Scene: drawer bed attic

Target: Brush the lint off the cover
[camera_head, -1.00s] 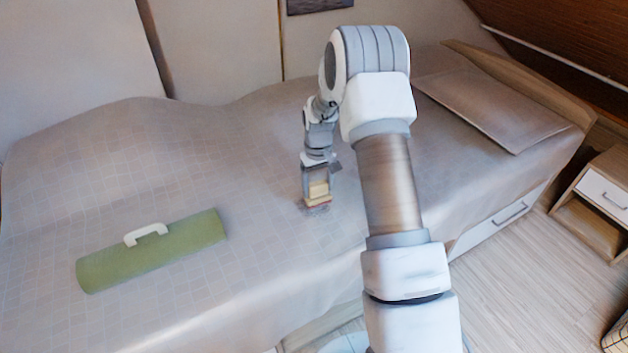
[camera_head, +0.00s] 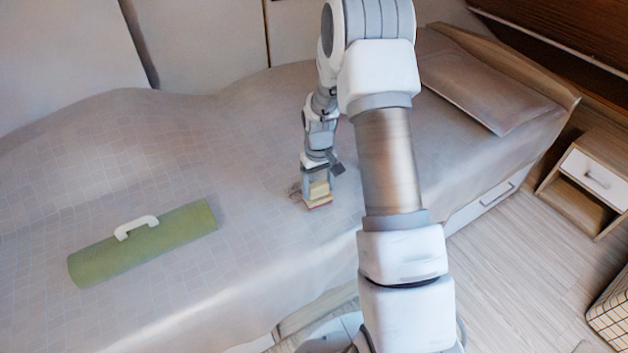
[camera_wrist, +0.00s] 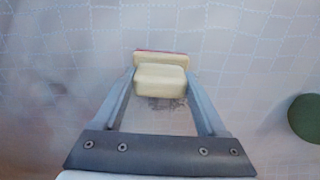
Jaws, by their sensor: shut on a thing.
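My gripper (camera_head: 317,188) is shut on a brush (camera_head: 318,203), a pale wooden block with a red lower layer. The brush is low over the bed cover (camera_head: 250,150), apparently at its surface; exact contact cannot be made out. In the wrist view the brush (camera_wrist: 160,77) sits between my two fingers. A small dark patch of lint (camera_head: 295,190) lies on the cover just left of the brush. The lint also shows in the wrist view (camera_wrist: 168,102), close by the brush and partly hidden by it.
A green roll (camera_head: 145,245) with a white handle lies on the cover at the left. A pillow (camera_head: 490,90) lies at the bed's right end. A nightstand (camera_head: 590,180) and a checked basket (camera_head: 610,312) stand at the right. The cover between roll and brush is clear.

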